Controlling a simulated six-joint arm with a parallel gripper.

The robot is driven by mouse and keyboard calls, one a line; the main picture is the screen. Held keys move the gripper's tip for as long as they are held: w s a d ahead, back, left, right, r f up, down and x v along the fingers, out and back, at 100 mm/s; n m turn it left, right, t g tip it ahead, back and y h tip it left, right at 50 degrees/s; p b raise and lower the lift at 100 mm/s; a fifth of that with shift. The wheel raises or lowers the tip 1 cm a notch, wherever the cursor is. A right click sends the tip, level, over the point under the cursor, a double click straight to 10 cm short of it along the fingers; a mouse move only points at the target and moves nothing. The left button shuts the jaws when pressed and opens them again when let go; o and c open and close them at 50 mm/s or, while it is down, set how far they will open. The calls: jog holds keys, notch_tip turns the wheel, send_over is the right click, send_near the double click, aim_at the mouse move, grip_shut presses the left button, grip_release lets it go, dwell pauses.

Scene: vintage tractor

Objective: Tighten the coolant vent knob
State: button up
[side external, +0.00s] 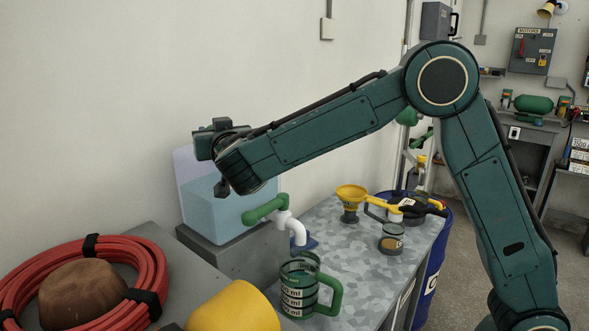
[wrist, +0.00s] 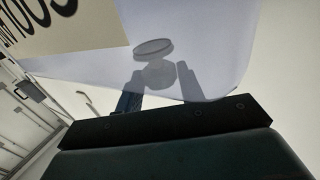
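A translucent coolant tank (side external: 212,208) with pale blue liquid stands on a grey block by the wall. My gripper (side external: 222,188) is at its upper front, one dark finger showing. The vent knob cannot be made out in the side view. The wrist view shows the tank (wrist: 215,35) as a pale translucent sheet filling the top. A grey round knob (wrist: 160,72) with a flat disc beyond it sits between the fingers of my gripper (wrist: 161,76). The fingers are apart, one on each side and close to the knob. I cannot tell whether they touch it.
A green tap (side external: 266,208) with a white spout projects before the tank. A measuring jug (side external: 298,288), a yellow funnel (side external: 352,193) and a jar (side external: 391,240) stand nearby. A coiled red hose (side external: 150,268) and a yellow cylinder (side external: 236,308) lie in front.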

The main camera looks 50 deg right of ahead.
jog(key=o, duration=0.3)
jog(key=v, duration=1.3)
jog(key=shift+s+a, duration=0.25)
jog(key=shift+s, duration=0.1)
jog(key=s+d+f+g+y, duration=0.1)
jog(key=s+d+f+g, duration=0.2)
jog(key=d, duration=0.4)
jog(key=s+d+f+g+y, duration=0.1)
jog(key=s+d+g, duration=0.2)
jog(key=s+d, duration=0.25)
jog(key=s+f+n+g+y, duration=0.1)
jog(key=s+y, duration=0.1)
jog(key=s, duration=0.5)
jog(key=s+f+n+g+y, duration=0.2)
jog(key=s, duration=0.4)
jog(key=s+f+n+g+y, duration=0.1)
jog(key=s+f+n, duration=0.1)
jog(key=s, duration=0.5)
jog(key=shift+s+a+g+y, duration=0.1)
jog(key=shift+s+g+y, duration=0.2)
jog(key=shift+y, duration=0.1)
